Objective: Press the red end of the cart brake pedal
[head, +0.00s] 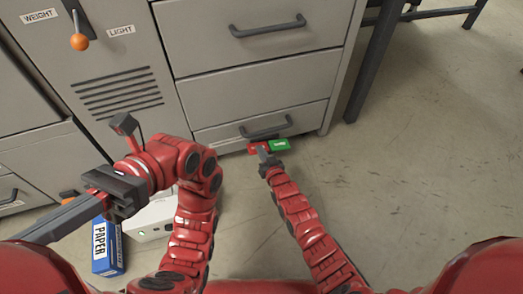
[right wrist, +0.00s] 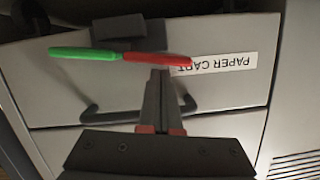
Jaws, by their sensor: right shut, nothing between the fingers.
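The brake pedal has a red end (head: 256,147) on the left and a green end (head: 280,145) on the right, low at the front of the grey cart. In the right wrist view the red end (right wrist: 160,58) is on the right and the green end (right wrist: 85,53) on the left. My right gripper (head: 264,153) is shut and empty, its tips at the red end; they overlap its edge in the right wrist view (right wrist: 159,75). I cannot tell whether they touch it. My left gripper (head: 48,220) is at the far left, away from the pedal; its jaw opening is unclear.
The cart's lowest drawer has a dark handle (head: 265,126) just above the pedal. A PAPER CART label (right wrist: 224,62) shows upside down in the right wrist view. A blue PAPER box (head: 107,246) and a white box (head: 150,218) stand near my left arm.

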